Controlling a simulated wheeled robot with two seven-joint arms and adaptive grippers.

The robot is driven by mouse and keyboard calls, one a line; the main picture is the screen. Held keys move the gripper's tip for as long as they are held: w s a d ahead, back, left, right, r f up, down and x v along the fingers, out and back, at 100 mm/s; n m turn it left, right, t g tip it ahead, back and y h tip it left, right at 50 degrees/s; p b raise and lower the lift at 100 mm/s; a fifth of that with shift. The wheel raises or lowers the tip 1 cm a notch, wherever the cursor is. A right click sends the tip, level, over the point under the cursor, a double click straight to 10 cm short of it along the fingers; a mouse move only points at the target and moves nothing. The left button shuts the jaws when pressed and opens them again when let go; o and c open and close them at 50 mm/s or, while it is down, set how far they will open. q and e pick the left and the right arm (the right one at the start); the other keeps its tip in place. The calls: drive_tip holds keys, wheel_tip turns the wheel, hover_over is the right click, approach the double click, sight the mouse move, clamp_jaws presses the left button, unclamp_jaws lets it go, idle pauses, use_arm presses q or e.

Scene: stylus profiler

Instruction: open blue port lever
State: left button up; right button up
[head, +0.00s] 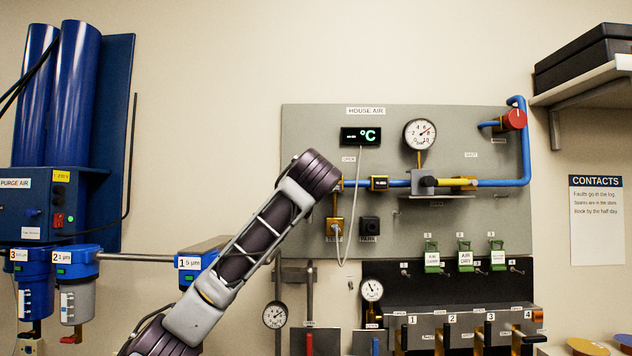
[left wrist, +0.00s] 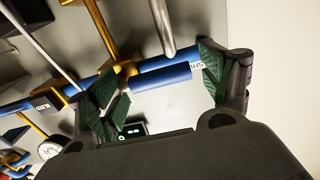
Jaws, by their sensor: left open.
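In the left wrist view, a short blue cylinder (left wrist: 160,80), which looks like the blue lever's grip, lies between the finger pads of my left gripper (left wrist: 162,88). The gripper is open, with a green-padded finger on either side, and I see no clear contact. In the head view my left arm reaches up to the left side of the grey HOUSE AIR panel (head: 310,130). Its wrist hides the gripper and the lever there. My right gripper is not in view.
A °C display (head: 361,136), a round gauge (head: 420,133) and a yellow lever (head: 455,182) are on the panel. A thin hose (head: 358,215) hangs beside my wrist. Blue filter housings (head: 33,270) stand at left. A valve row (head: 460,325) is below.

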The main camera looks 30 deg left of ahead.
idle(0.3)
use_arm(q)
drive_tip(key=c, duration=1.4)
